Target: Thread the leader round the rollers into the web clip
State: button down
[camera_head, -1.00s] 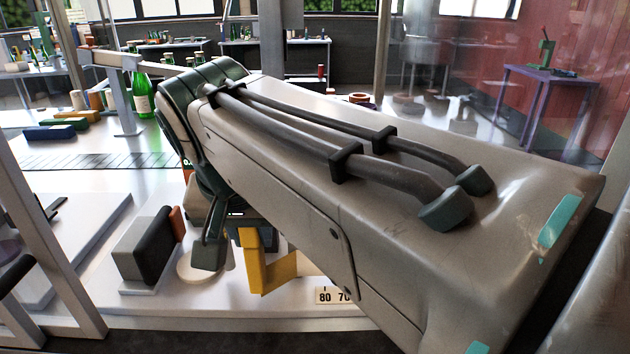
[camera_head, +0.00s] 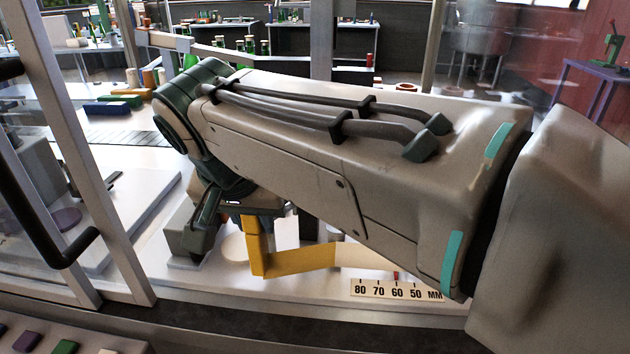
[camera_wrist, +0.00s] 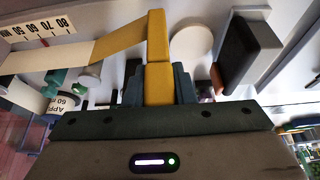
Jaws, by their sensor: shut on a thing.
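My gripper (camera_wrist: 157,86) is shut on the yellow end of the leader (camera_wrist: 158,50). In the head view the yellow leader (camera_head: 257,250) hangs below my gripper, bends, and runs right into a cream web (camera_head: 362,258). In the wrist view this web (camera_wrist: 45,58) runs off to the left. A pale round disc (camera_wrist: 192,39) lies just right of the leader; I cannot tell if it is a roller. A dark block with a brown side (camera_wrist: 247,50), possibly the web clip, stands farther right, apart from the leader. My arm hides most of the rollers.
A scale (camera_head: 397,290) marked in MM lies along the front edge. A pale round post (camera_wrist: 88,78) stands left of my gripper in the wrist view. A metal frame post with a black handle (camera_head: 75,245) stands at the left. Bottles (camera_head: 190,60) stand farther back.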

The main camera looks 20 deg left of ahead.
jog(key=a, duration=0.2)
jog(key=a+p, duration=0.1)
jog(key=a, duration=0.1)
jog(key=shift+s, duration=0.4)
jog(key=shift+w, duration=0.1)
jog(key=w+a+p, duration=0.2)
jog(key=w+a, duration=0.1)
dwell(0.6)
jog(key=shift+w+r+p, duration=0.1)
jog(key=shift+w+p, duration=0.1)
jog(key=shift+p, duration=0.1)
jog(key=w+a+p, duration=0.2)
jog(key=w+p, duration=0.3)
jog(key=w, duration=0.6)
jog(key=shift+w+a, duration=0.2)
jog(key=shift+w, duration=0.05)
dwell(0.5)
